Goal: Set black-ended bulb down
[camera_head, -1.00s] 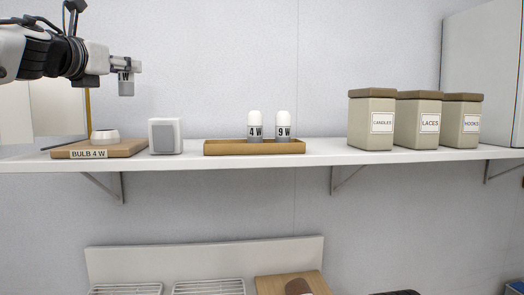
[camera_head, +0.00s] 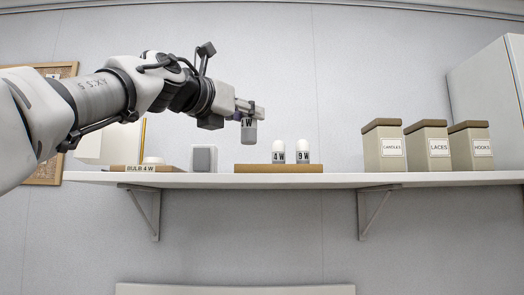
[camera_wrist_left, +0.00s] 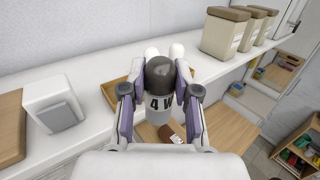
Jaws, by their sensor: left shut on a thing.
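My left gripper (camera_head: 249,108) is shut on a bulb (camera_head: 249,135), held in the air near the left end of the wooden tray (camera_head: 252,168). Two white-topped bulbs stand upright in the tray, one marked 4 W (camera_head: 278,150) and one marked 9 W (camera_head: 302,150). The wooden board (camera_head: 170,169) labelled "BULB 4 W" lies at the left, with a white round piece (camera_head: 153,160) on it. My right gripper is not in view.
A white and grey box (camera_head: 203,158) stands between board and tray. Lidded canisters marked CANDLES (camera_head: 392,149), LACES (camera_head: 438,149) and HOOKS (camera_head: 483,149) stand at the right. The white shelf (camera_head: 340,180) is clear between tray and canisters.

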